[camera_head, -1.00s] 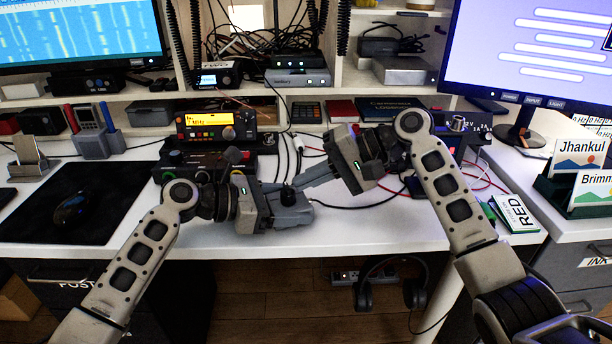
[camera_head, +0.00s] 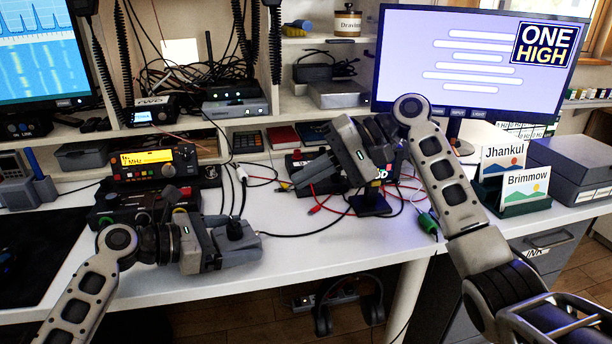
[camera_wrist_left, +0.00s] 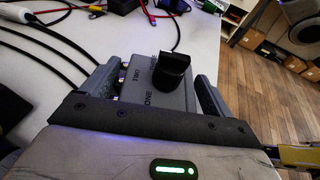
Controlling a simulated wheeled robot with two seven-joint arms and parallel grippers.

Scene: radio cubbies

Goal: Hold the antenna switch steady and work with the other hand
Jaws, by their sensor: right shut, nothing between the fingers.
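The antenna switch (camera_head: 240,240) is a small grey box with a black knob on top, at the front of the white desk. In the left wrist view the antenna switch (camera_wrist_left: 145,92) shows the labels ONE and TWO beside its knob (camera_wrist_left: 171,70). Cables run from its rear side. My left gripper (camera_head: 228,246) has its fingers on opposite sides of the box and appears closed on it. My right gripper (camera_head: 303,172) is shut and empty, above the desk, right of and behind the switch. The knob's exact setting cannot be read.
A radio with a yellow display (camera_head: 153,158) stands behind the switch at the left. A power unit (camera_head: 310,172) with red and black leads is partly hidden behind my right gripper. A card holder (camera_head: 512,209) is at the right. The desk's front middle is clear.

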